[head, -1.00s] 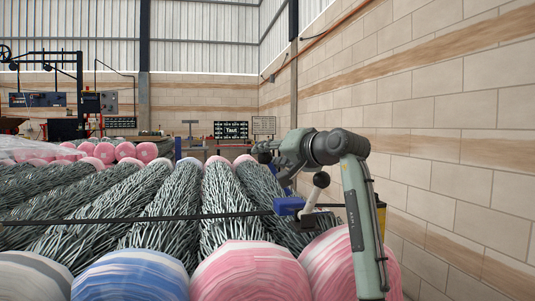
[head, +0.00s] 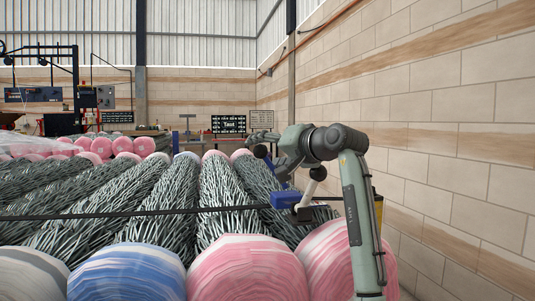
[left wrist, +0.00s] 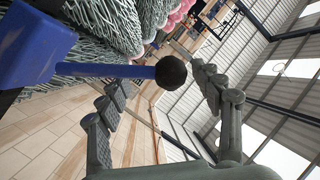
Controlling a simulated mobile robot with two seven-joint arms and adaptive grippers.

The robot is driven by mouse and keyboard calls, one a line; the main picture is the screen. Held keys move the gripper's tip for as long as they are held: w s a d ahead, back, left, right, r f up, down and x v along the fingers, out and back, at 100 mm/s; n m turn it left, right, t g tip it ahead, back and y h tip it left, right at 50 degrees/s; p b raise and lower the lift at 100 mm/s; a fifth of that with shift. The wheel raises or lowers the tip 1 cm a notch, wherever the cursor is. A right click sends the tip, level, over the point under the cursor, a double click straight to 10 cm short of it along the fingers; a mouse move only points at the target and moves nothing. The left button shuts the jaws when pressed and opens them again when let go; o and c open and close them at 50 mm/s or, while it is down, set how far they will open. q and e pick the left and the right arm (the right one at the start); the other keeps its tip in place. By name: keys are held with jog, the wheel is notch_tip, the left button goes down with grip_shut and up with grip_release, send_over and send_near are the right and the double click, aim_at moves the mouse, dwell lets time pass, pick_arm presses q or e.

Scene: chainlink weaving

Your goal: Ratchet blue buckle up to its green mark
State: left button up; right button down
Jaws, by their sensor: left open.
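The blue buckle (head: 286,199) sits on a dark strap (head: 130,214) that runs across the wire-mesh rolls. My left gripper (head: 262,144) is open above and beyond the buckle, fingers pointing left. In the left wrist view, the buckle (left wrist: 35,45) is at upper left, and the lever's black knob (left wrist: 171,73) appears between the spread fingers (left wrist: 155,80). I cannot tell whether it lies between them in depth. No green mark is discernible. My right gripper is not in view.
Pink (head: 240,270) and blue (head: 125,272) wrapped roll ends line the front. Mesh rolls (head: 165,200) fill the middle. A block wall (head: 450,150) stands at the right. A sign reading "Taut" (head: 228,124) stands at the back. Free air is above the rolls.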

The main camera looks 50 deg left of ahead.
pick_arm(q)
notch_tip(320, 180, up, 10)
jog(key=shift+f, duration=0.1)
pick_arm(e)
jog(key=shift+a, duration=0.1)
